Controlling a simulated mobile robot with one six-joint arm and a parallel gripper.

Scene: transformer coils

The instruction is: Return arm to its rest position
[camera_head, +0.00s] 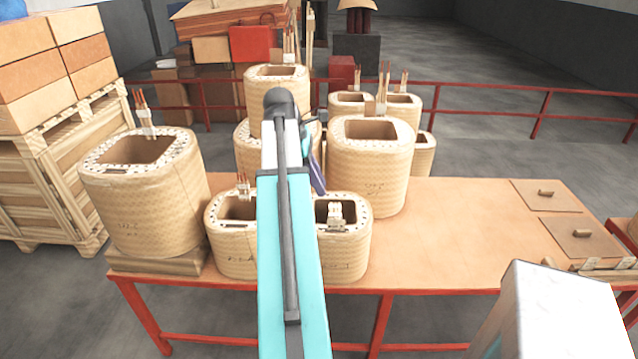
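My arm reaches forward over the table from the bottom middle of the head view, its teal link covering part of the coils behind it. The end of the arm lies among the coils, and my gripper's fingers cannot be made out behind the link. A large woven coil (150,205) stands at the table's left end on a low wooden base. Two small coils (232,252) (345,250) stand at the front, one on each side of my arm. A bigger coil (371,170) stands to the right of the arm's end.
The orange-topped table (455,235) is bare right of the coils, up to flat panels with handles (583,238). Further coils (276,88) stand behind. A red railing (485,115) runs across the back. Crates (50,170) stand at left, a pale block (550,315) at lower right.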

